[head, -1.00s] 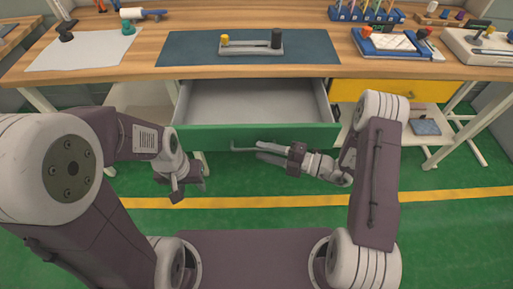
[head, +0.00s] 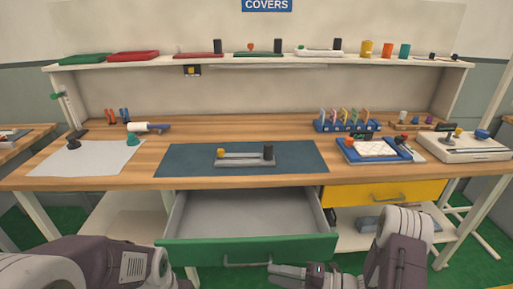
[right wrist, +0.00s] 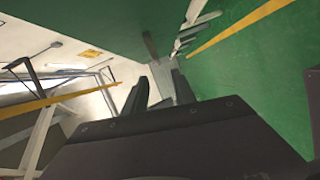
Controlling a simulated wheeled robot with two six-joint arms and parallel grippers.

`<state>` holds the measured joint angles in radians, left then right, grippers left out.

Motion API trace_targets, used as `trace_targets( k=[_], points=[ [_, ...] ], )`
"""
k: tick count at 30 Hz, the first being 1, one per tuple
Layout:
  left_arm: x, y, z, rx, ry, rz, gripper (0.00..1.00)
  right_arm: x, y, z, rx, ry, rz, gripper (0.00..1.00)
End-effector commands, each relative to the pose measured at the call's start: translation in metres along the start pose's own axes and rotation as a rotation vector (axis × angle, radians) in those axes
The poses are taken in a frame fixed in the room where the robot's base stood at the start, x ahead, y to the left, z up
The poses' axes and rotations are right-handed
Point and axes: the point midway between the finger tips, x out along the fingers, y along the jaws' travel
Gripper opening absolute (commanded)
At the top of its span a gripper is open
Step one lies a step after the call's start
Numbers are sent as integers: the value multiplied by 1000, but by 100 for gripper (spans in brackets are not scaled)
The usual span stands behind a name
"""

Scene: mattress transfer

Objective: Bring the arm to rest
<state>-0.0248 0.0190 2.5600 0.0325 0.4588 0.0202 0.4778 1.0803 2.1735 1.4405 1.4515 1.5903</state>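My right gripper (head: 272,274) is low in the head view, in front of the green-fronted drawer and just right of its handle (head: 247,263). Its two dark fingers also show in the right wrist view (right wrist: 161,92), with a gap between them and nothing clearly held. The drawer (head: 250,247) is pulled out and its grey inside looks empty. My left arm shows at the lower left of the head view, but its gripper is below the picture.
The wooden bench (head: 110,175) bears a dark mat (head: 190,160) with a grey two-post fixture (head: 240,162). A yellow drawer (head: 350,194) at the right is shut. A blue tray (head: 380,153) and a white device (head: 465,148) stand above it. A shelf (head: 210,63) runs behind.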

Motion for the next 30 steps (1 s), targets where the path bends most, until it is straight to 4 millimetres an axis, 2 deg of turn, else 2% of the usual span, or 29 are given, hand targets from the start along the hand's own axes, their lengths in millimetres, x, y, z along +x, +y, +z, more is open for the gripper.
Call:
trace_targets(
  k=[2,4,6,7,9,11,13,16,17,20,21,30],
  points=[
    [0,0,0,0,0,0,45,6,4,-32,-211,153,-88,32],
    [0,0,0,0,0,0,45,1,-1,-76,-547,397,-197,32],
    [0,0,0,0,0,0,45,-20,-14,-112,-945,691,-275,32],
    [0,0,0,0,0,0,45,-31,-19,-121,-1108,817,-291,32],
    [0,0,0,0,0,0,45,-58,-29,-130,-1459,1094,-297,32],
    [0,0,0,0,0,0,45,-79,-33,-126,-1725,1320,-275,32],
    [0,0,0,0,0,0,45,-98,-32,-114,-2002,1570,-226,32],
    [0,0,0,0,0,0,45,-115,-21,-90,-2340,1923,-112,32],
    [0,0,0,0,0,0,45,-118,-16,-82,2391,-1998,69,32],
    [-4,0,0,0,0,0,45,-120,10,-59,2006,-1789,-76,32],
    [-32,1,-3,0,-2,0,45,-124,35,-64,2037,-1811,-73,32],
    [-124,2,-13,0,0,0,45,-134,124,-76,2050,-1819,-69,32]
  ],
)
